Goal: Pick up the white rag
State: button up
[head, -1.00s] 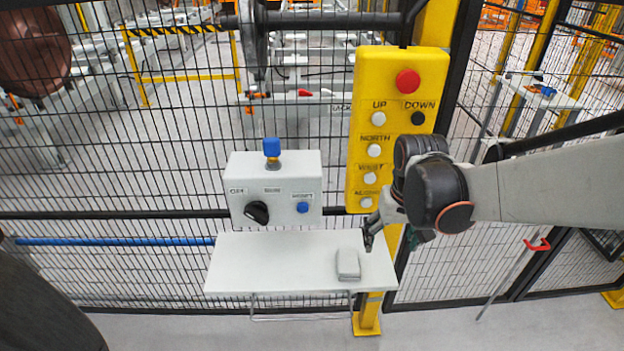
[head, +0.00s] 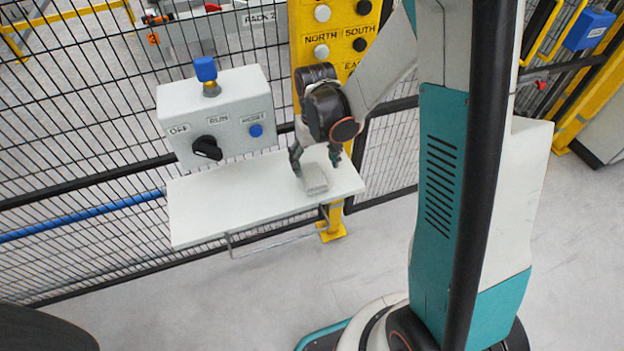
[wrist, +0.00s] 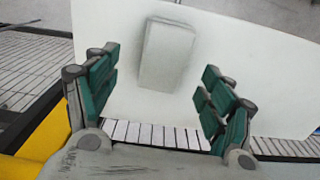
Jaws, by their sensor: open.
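The white rag (head: 315,181) is a small folded greyish-white block lying on the right part of the white shelf (head: 225,207). In the wrist view the rag (wrist: 167,54) lies ahead of the fingertips, roughly centred between them, on the white surface. My gripper (head: 320,163) is over the right end of the shelf, just behind and above the rag in the head view. In the wrist view my gripper (wrist: 157,85) has its two green-padded fingers wide apart with nothing between them. I cannot tell the exact height above the rag.
A grey control box (head: 217,118) with a black knob, blue button and blue-topped fitting stands at the shelf's back left. A yellow button panel (head: 335,30) on a post is behind my gripper. Black mesh fence (head: 60,150) runs behind the shelf. The shelf's left half is clear.

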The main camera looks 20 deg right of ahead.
aim_at(313, 174)
jog(key=f+b, duration=0.1)
jog(key=f, duration=0.2)
jog(key=f+b, duration=0.1)
jog(key=f, duration=0.1)
jog(key=shift+w+a+f+b, duration=0.15)
jog(key=shift+a+f+b, duration=0.15)
jog(key=shift+f+b, duration=0.05)
jog(key=shift+r, duration=0.1)
jog(key=c, duration=1.2)
